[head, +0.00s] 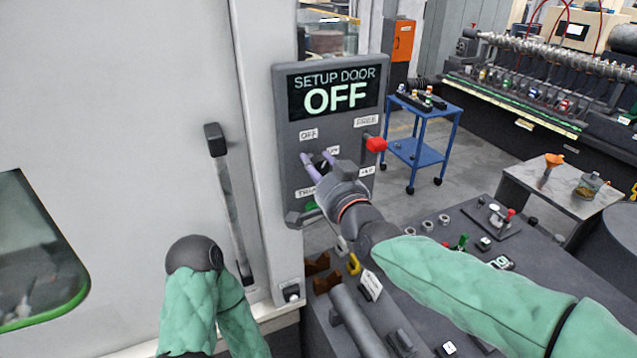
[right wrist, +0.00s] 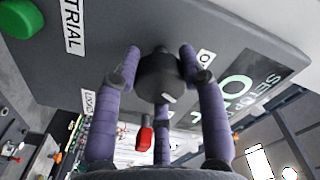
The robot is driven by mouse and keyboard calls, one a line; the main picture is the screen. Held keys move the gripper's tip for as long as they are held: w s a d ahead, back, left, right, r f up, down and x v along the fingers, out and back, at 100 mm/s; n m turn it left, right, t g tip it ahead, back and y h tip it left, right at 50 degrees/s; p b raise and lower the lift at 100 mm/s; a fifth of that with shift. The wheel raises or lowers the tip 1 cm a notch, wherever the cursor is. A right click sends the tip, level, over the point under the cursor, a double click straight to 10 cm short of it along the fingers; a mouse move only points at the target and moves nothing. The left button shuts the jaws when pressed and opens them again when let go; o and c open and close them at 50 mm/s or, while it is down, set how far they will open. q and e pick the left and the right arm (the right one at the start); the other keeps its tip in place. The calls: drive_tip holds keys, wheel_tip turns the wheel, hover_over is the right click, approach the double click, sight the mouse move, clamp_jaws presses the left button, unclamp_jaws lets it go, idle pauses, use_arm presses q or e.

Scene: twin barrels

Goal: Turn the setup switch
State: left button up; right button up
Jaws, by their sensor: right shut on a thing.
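The setup switch is a black round knob (right wrist: 160,78) with a white mark, on the grey control panel (head: 290,160). In the head view it is mostly hidden behind my fingers. My right gripper (head: 318,160) has its purple fingers closed around the knob; in the right wrist view the gripper (right wrist: 160,75) shows fingers on both sides of it and one below. The display (head: 333,90) above reads "SETUP DOOR OFF". "OFF" and partly covered "ON" labels sit near the knob. My left arm shows at the lower left, but its gripper is not visible.
A red-tipped control (head: 376,145) is on the panel's right, near a "FREE" label. A green button (right wrist: 20,17) is by the "TRIAL" label. A vertical door handle (head: 225,190) stands left of the panel. A dark console (head: 440,290) with small parts lies below right.

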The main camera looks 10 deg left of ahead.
drive_tip(key=m+b, duration=0.1)
drive_tip(key=f+m+b, duration=0.1)
drive_tip(key=shift+s+a+f+m+b, duration=0.1)
drive_tip(key=shift+a+f+m+b, duration=0.1)
drive_tip(key=shift+m+b, duration=0.2)
drive_tip(key=m+b, duration=0.2)
drive_tip(key=shift+m+g, duration=0.3)
drive_tip(key=shift+m, duration=0.1)
drive_tip(key=m+b, duration=0.2)
drive_tip(key=m, duration=0.1)
drive_tip(key=shift+r, duration=0.15)
drive_tip(key=shift+r+m+b, duration=0.15)
drive_tip(key=shift+m+b, duration=0.4)
drive_tip(key=shift+m, duration=1.05)
drive_tip(key=o, duration=1.1)
drive_tip(key=shift+r, duration=0.1)
drive_tip(key=shift+o, duration=0.3)
drive_tip(key=shift+a+r, duration=0.15)
drive_tip(key=shift+d+r, duration=0.1)
drive_tip(key=shift+d, duration=0.1)
